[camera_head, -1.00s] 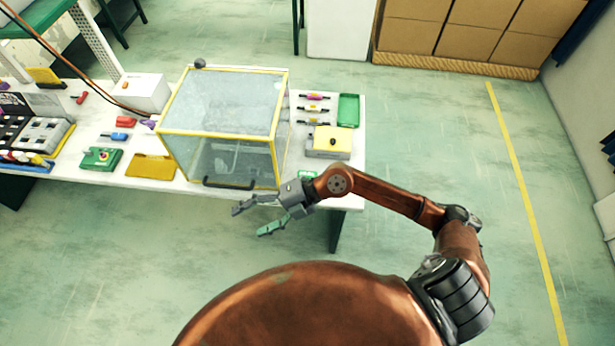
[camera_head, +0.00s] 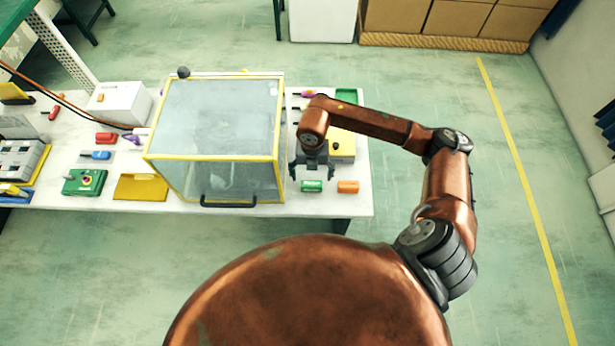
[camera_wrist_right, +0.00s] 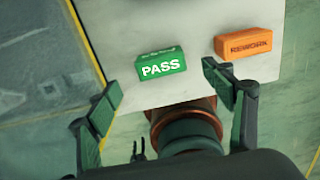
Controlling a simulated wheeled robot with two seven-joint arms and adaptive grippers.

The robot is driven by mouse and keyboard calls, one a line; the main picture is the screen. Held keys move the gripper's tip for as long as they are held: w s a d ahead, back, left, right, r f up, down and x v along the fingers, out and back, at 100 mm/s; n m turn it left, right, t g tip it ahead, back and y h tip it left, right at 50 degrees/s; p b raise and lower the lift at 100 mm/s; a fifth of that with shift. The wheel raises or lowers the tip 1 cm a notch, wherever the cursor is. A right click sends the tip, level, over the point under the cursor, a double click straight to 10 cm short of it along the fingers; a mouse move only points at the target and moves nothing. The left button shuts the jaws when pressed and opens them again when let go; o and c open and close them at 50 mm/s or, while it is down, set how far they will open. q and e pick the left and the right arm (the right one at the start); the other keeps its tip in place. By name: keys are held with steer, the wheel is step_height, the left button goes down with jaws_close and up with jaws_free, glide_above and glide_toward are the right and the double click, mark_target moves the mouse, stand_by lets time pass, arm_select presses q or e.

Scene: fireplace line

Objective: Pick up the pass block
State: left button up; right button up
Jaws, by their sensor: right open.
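The pass block is a small green block (camera_head: 312,186) on the white table, right of the glass-sided box near the front edge. In the right wrist view the green block (camera_wrist_right: 161,64) shows the word PASS and lies ahead of the fingers, between their lines. My right gripper (camera_head: 311,172) points down at the block from behind it in the head view. In the right wrist view my right gripper (camera_wrist_right: 162,90) is open, with its fingers wide apart and nothing between them. I cannot tell the exact height gap. My left gripper is out of view.
An orange block (camera_head: 348,187) marked REWORK lies just right of the green one. The yellow-framed clear box (camera_head: 215,120) stands close on the left. A yellow device (camera_head: 343,146) sits behind. The table's front edge is near.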

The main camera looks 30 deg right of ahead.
mark_target(311, 183)
steer(key=f, duration=0.3)
steer(key=shift+s+d+f, duration=0.1)
steer(key=shift+s+d, duration=0.05)
steer(key=shift+s, duration=0.1)
step_height(311, 183, down, 3)
steer(key=shift+w+r, duration=0.1)
steer(key=shift+r, duration=0.1)
steer(key=shift+f, duration=0.75)
steer(key=c, duration=0.6)
steer(key=shift+c, duration=0.9)
steer(key=c, duration=0.3)
steer(key=shift+c, duration=0.9)
steer(key=shift+w+r, duration=0.1)
steer(key=shift+r, duration=0.35)
step_height(311, 183, up, 2)
steer(key=shift+r, duration=0.15)
arm_select(q)
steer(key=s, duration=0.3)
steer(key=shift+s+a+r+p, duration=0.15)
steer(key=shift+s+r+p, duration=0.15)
steer(key=shift+p, duration=0.05)
arm_select(e)
steer(key=s+a+r, duration=1)
steer(key=shift+a, duration=0.15)
